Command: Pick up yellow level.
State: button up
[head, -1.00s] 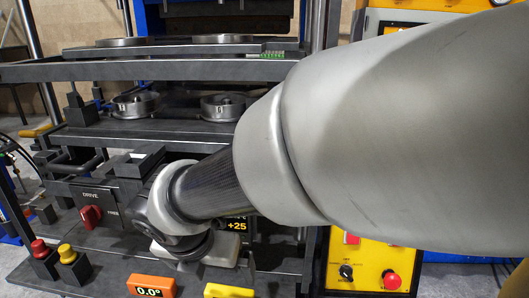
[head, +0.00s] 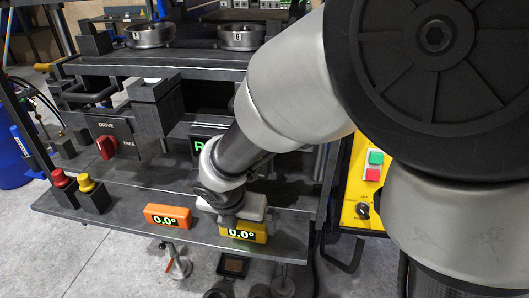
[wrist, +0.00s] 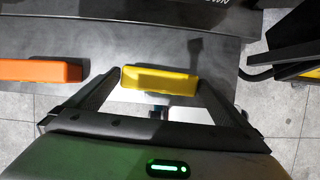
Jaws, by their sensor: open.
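The yellow level (head: 243,232) stands on the front edge of the dark lower shelf, with 0.0° on its lit display. In the wrist view the yellow level (wrist: 159,80) lies between the fingertips of my gripper (wrist: 160,78). The gripper is open, with one finger at each end of the level. The left fingertip looks very near the level's left end; I cannot tell whether it touches. In the head view my gripper's fingers are mostly hidden behind the wrist, just above the level.
An orange level (head: 168,215), also reading 0.0°, stands to the left on the same shelf (head: 120,222). The orange level shows in the wrist view too (wrist: 40,71). Red (head: 62,180) and yellow (head: 87,185) knobs stand farther left. A yellow control panel (head: 362,185) is at the right.

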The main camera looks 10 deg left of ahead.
jog(key=shift+x, duration=1.05)
jog(key=shift+r, duration=0.15)
jog(key=c, duration=0.9)
